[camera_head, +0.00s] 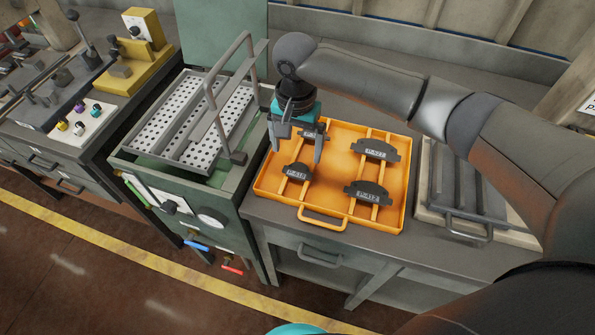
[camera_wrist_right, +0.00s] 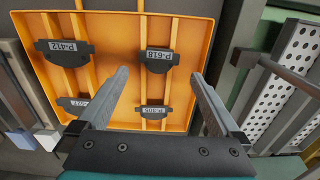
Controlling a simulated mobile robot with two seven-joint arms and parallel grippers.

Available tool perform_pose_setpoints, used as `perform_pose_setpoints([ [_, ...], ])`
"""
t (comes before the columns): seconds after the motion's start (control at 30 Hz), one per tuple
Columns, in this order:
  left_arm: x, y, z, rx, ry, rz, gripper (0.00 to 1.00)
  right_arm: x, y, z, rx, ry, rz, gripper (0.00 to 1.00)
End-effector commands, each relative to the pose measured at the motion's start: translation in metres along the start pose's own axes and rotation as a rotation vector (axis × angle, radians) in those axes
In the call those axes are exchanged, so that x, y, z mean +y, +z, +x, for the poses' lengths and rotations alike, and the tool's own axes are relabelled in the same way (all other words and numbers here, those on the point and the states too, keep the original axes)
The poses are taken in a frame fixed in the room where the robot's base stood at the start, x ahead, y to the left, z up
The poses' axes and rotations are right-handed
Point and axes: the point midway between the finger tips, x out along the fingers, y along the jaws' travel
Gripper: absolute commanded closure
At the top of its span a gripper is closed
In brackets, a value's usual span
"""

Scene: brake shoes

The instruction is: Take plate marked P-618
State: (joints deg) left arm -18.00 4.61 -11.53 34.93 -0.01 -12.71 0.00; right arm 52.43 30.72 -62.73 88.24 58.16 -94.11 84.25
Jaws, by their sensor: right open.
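The plate marked P-618 (camera_head: 297,171) is a dark, curved plate lying at the front left of the orange tray (camera_head: 325,222). In the right wrist view, plate P-618 (camera_wrist_right: 158,58) shows its label upside down, between and just beyond the fingertips. My right gripper (camera_head: 297,148) is open and empty, pointing down over the tray's left side. Its fingers also show in the wrist view (camera_wrist_right: 159,76), apart from the plate. My left gripper is not in view.
Other dark plates lie in the tray: one at back right (camera_head: 375,149), one at front right (camera_head: 367,192), and one at back left (camera_wrist_right: 152,111). A green machine with a perforated tray (camera_head: 180,130) and upright handle stands left. A grey fixture (camera_head: 465,190) stands right.

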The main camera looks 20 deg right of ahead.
Motion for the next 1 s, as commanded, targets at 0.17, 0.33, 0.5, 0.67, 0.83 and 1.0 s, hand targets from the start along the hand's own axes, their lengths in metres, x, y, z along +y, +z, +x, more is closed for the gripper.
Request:
perform_pose_setpoints([
  [0.17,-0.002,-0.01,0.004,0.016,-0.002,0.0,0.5,0.0,0.0,0.016,0.001,0.0,-0.001,0.0],
  [0.33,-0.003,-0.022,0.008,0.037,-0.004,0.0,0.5,0.001,-0.004,0.033,0.001,0.002,0.001,0.0],
  [0.5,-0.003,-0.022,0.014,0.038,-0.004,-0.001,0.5,0.002,-0.008,0.058,0.0,0.0,-0.002,0.0],
  [0.67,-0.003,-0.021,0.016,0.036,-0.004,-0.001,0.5,0.002,-0.007,0.068,0.001,-0.001,-0.003,0.0],
  [0.83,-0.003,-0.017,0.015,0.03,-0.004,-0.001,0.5,0.002,-0.007,0.068,0.001,-0.001,-0.003,0.0],
  [1.0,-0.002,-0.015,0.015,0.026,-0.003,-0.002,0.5,0.002,-0.007,0.067,0.001,-0.001,-0.002,0.0],
])
